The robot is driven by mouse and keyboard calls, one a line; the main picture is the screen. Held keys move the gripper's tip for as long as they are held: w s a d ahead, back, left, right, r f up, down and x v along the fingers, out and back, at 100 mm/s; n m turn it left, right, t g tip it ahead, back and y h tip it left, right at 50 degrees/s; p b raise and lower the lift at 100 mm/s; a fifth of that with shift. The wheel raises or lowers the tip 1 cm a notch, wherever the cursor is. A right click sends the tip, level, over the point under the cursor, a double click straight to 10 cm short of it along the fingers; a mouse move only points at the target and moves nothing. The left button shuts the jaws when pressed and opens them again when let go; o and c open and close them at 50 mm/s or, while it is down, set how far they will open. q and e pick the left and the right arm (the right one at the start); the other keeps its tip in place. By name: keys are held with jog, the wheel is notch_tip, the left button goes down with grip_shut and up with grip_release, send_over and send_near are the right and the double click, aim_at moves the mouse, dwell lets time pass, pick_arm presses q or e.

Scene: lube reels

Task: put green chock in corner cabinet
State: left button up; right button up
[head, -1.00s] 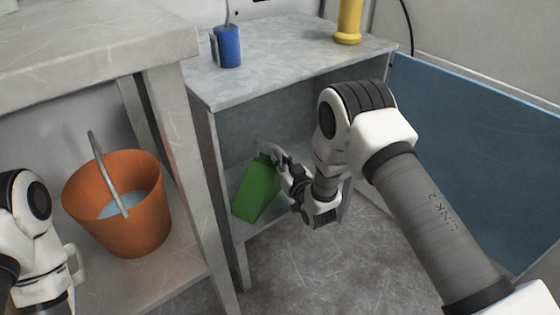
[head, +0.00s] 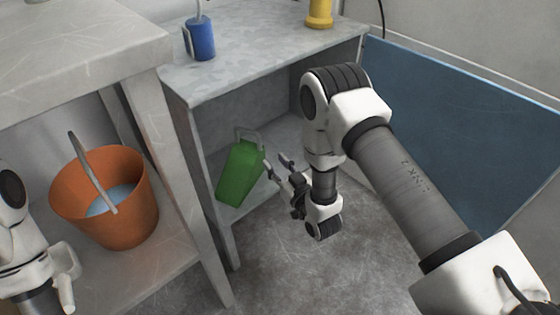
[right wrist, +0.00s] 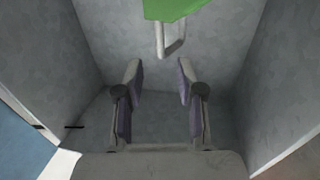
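The green chock (head: 241,174), a block with a pale loop handle, is inside the grey corner cabinet (head: 262,57) on its lower shelf, tilted in the head view. Its base against the shelf is not clear. My right gripper (head: 276,166) is open and empty, just right of the chock and apart from it. In the right wrist view the open fingers (right wrist: 160,82) have a gap between them, and the chock (right wrist: 172,8) shows at the top edge with its handle pointing down toward them.
A blue bottle (head: 199,39) and a yellow object (head: 320,12) stand on the cabinet top. An orange bucket (head: 125,205) sits under the bench (head: 70,50) at left. A blue panel (head: 460,130) stands at right. The floor before the cabinet is clear.

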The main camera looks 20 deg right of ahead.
jog(key=s+d+f+m+g+h, duration=0.1)
jog(key=s+d+f+g+h, duration=0.1)
jog(key=s+f+g, duration=1.15)
jog(key=s, duration=0.9)
jog(key=s+d+f+m+g, duration=0.1)
jog(key=s+f+g, duration=0.2)
jog(key=s, duration=0.9)
jog(key=shift+g+h, duration=0.3)
jog(key=shift+g, duration=0.35)
